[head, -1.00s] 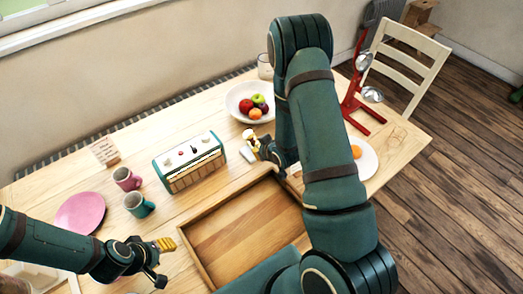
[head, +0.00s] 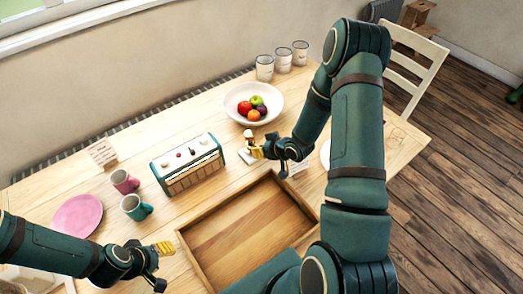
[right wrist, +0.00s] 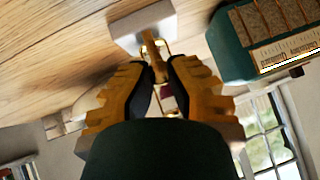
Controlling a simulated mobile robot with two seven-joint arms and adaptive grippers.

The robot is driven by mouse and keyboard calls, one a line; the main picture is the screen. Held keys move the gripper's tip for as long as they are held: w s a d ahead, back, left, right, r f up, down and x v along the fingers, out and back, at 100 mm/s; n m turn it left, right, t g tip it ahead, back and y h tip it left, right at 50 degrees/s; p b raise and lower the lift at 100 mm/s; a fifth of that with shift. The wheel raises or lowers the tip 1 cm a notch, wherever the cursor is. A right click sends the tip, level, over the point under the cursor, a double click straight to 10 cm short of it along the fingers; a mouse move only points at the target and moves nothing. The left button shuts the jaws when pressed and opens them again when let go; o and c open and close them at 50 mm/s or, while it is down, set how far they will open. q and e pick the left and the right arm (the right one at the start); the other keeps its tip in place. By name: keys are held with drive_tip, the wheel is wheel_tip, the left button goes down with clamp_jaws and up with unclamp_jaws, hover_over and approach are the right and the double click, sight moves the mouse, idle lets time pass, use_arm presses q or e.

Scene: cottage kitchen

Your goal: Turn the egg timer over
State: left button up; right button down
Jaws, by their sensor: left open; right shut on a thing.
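My right gripper (head: 258,150) is at the table's middle, right of a teal box, shut on the egg timer. In the right wrist view the timer's brass rods and dark pink sand (right wrist: 167,92) show between the ribbed yellow fingers. Its pale end (head: 249,134) shows above the fingers in the head view. A whitish slab (head: 246,157) lies below the fingers; I cannot tell whether it is the timer's other end or a separate pad. My fingers hide much of the timer. My left gripper (head: 160,265) is open and empty at the table's front left.
The teal box with knobs (head: 188,164) stands close left of my right gripper. A fruit bowl (head: 236,104) is behind it, and a wooden tray (head: 185,248) in front. Two mugs (head: 132,208), a pink plate (head: 77,215) and a card (head: 102,152) are at left. Glasses (head: 264,68) stand behind.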

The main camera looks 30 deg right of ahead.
drive_tip(key=shift+w+a, duration=0.1)
drive_tip(key=shift+a, duration=0.05)
drive_tip(key=c, duration=0.8)
unclamp_jaws()
drive_tip(key=shift+o, duration=0.2)
drive_tip(key=shift+r, duration=0.15)
drive_tip(key=v, duration=1.1)
drive_tip(key=shift+s+r, duration=0.25)
drive_tip(key=shift+s, duration=0.05)
